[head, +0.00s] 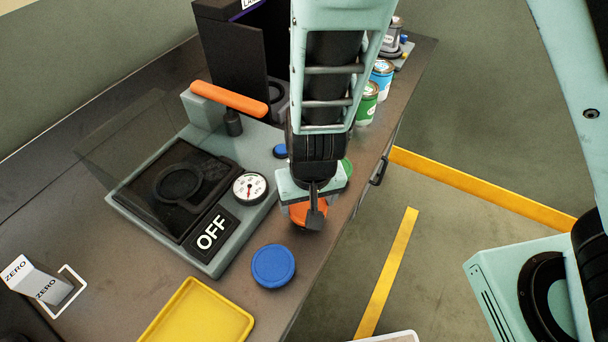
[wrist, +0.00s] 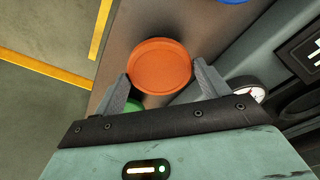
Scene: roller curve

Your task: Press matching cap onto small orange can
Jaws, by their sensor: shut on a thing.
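My gripper (head: 314,205) is low over the bench's right side, shut on a round orange cap (head: 299,213). In the wrist view the orange cap (wrist: 160,66) shows its flat face and raised rim, with a gripper finger (wrist: 117,92) on its left and another (wrist: 209,78) on its right. No separate small orange can is distinct in either view. I cannot tell whether anything stands under the cap or whether it touches the bench.
A press-like device (head: 210,232) marked OFF, with a gauge (head: 250,186) and orange handle (head: 229,98), stands left. A blue cap (head: 273,265) and yellow tray (head: 200,318) lie nearer. A green cap (head: 347,167) is behind my gripper. Green (head: 367,104) and blue (head: 381,78) cans stand farther back.

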